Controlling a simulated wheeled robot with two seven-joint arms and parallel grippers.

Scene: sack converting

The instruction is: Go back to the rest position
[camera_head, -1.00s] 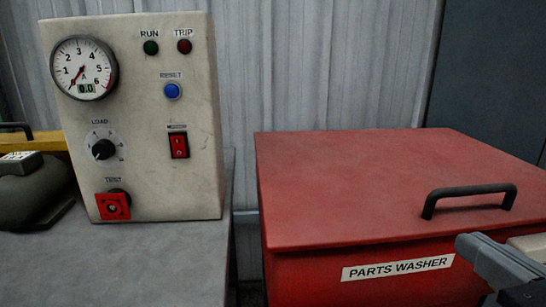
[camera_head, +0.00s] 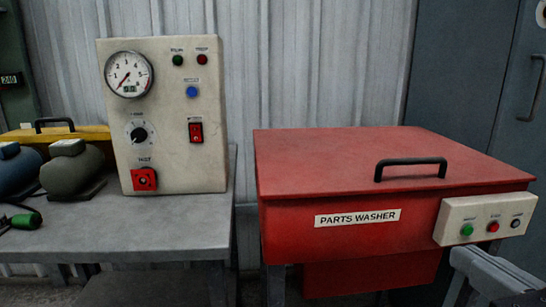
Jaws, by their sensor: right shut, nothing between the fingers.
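My right gripper (camera_head: 480,268) shows at the bottom right corner, shut and empty, in front of the red parts washer (camera_head: 300,238). Its fingers point up and to the left, and the frame edge cuts off the rest. It appears apart from the washer and from the button box (camera_head: 480,208) on the washer's front. The washer's lid (camera_head: 330,160) is down, with a black handle (camera_head: 410,162) on top. My left gripper is not in view.
A grey bench (camera_head: 190,218) at the left bears a test panel (camera_head: 170,95) with gauge, knob and switches, plus rounded motor-like bodies (camera_head: 75,170) and a green-handled tool (camera_head: 22,220). A narrow gap separates bench and washer. A grey cabinet (camera_head: 455,70) stands behind right.

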